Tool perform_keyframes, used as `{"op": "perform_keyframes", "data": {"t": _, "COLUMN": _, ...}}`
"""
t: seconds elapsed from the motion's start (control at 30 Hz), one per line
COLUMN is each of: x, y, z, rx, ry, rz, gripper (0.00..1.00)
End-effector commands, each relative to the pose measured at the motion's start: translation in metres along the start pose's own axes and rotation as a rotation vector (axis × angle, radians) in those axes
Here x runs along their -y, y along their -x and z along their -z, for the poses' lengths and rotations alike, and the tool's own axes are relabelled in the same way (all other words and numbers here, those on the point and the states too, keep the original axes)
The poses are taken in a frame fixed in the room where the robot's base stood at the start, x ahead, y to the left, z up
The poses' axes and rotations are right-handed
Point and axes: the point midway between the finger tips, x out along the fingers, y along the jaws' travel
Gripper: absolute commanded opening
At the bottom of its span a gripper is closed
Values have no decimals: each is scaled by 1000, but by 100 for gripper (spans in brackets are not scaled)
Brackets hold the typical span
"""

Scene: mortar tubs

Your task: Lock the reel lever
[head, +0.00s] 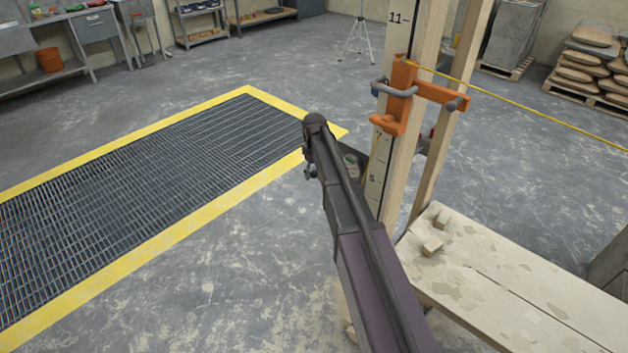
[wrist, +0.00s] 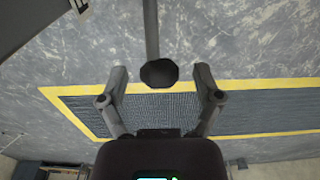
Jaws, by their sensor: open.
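An orange clamp fixture (head: 384,124) is fixed on the upright wooden post with height marks (head: 402,22). A grey curved handle (head: 397,91) sits across its front, and an orange arm (head: 440,92) reaches right to a dark knob (head: 463,103). I cannot tell for sure which part is the reel lever. In the wrist view my gripper (wrist: 160,75) is open, its two fingers wide apart. A dark rod with a round black end (wrist: 158,73) shows between the fingertips; I cannot tell whether it is within reach. In the head view my arm hides my gripper.
A yellow line (head: 545,116) runs from the fixture to the right. A yellow-edged floor grating (head: 150,160) lies at left. Stacked sacks (head: 585,70) stand at the back right.

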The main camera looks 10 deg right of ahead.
Motion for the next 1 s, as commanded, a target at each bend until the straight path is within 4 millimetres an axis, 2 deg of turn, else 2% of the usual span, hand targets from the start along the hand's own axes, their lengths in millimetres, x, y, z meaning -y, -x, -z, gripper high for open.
{"op": "perform_keyframes", "data": {"t": 0.03, "x": 0, "y": -6, "z": 0, "rx": 0, "ry": 0, "rz": 0, "gripper": 83}}
{"op": "perform_keyframes", "data": {"t": 0.2, "x": 0, "y": -12, "z": 0, "rx": 0, "ry": 0, "rz": 0, "gripper": 83}}
{"op": "perform_keyframes", "data": {"t": 0.63, "x": 0, "y": -13, "z": 0, "rx": 0, "ry": 0, "rz": 0, "gripper": 83}}
{"op": "perform_keyframes", "data": {"t": 0.67, "x": 0, "y": -13, "z": 0, "rx": 0, "ry": 0, "rz": 0, "gripper": 80}}
{"op": "perform_keyframes", "data": {"t": 0.93, "x": 0, "y": -13, "z": 0, "rx": 0, "ry": 0, "rz": 0, "gripper": 0}}
{"op": "perform_keyframes", "data": {"t": 1.0, "x": 0, "y": -13, "z": 0, "rx": 0, "ry": 0, "rz": 0, "gripper": 0}}
